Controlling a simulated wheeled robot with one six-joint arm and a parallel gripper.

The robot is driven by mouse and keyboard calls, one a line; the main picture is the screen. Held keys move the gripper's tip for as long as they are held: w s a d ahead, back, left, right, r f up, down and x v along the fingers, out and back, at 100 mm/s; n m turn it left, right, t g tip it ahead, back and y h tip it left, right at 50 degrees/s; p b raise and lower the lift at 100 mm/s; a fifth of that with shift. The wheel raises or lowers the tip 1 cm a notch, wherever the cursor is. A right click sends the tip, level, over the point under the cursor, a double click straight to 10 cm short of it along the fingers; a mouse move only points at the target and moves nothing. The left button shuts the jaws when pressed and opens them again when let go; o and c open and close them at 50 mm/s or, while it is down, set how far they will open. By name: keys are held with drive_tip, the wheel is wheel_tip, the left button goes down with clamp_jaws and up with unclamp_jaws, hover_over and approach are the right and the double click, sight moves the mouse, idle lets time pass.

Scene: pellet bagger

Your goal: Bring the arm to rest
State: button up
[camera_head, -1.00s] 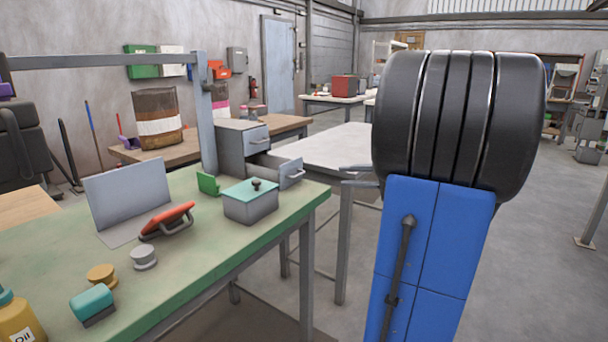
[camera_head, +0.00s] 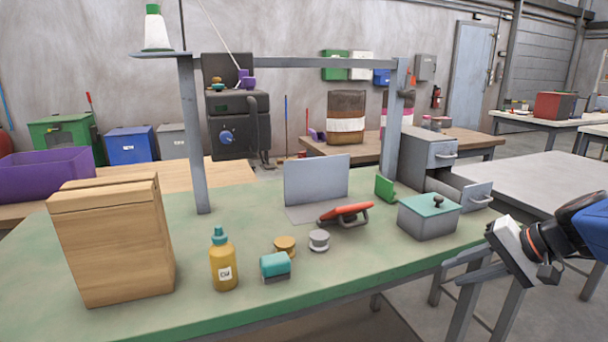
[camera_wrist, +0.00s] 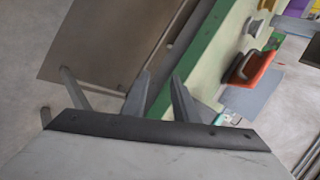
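My gripper (camera_head: 450,272) is at the right of the head view, beside the front right edge of the green-topped workbench (camera_head: 350,277). Its fingers point left toward the bench. In the wrist view my gripper (camera_wrist: 160,80) shows two fingers spread apart with nothing between them. Part of my blue arm shows behind it at the right edge of the head view.
A grey drawer cabinet (camera_head: 428,155) has a drawer open. Floor shows right of the bench.

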drive_tip(key=s+a+f+n+h, duration=0.3)
drive_tip(key=s+n, duration=0.1)
drive_tip(key=s, duration=0.3)
drive_tip(key=s+a+f+n+g+h, duration=0.1)
drive_tip(key=s+a+f+n+h, duration=0.2)
drive_tip(key=s, duration=0.4)
drive_tip(key=shift+s+f+n, duration=0.15)
drive_tip(key=shift+s+n, duration=0.1)
drive_tip(key=shift+n, duration=0.15)
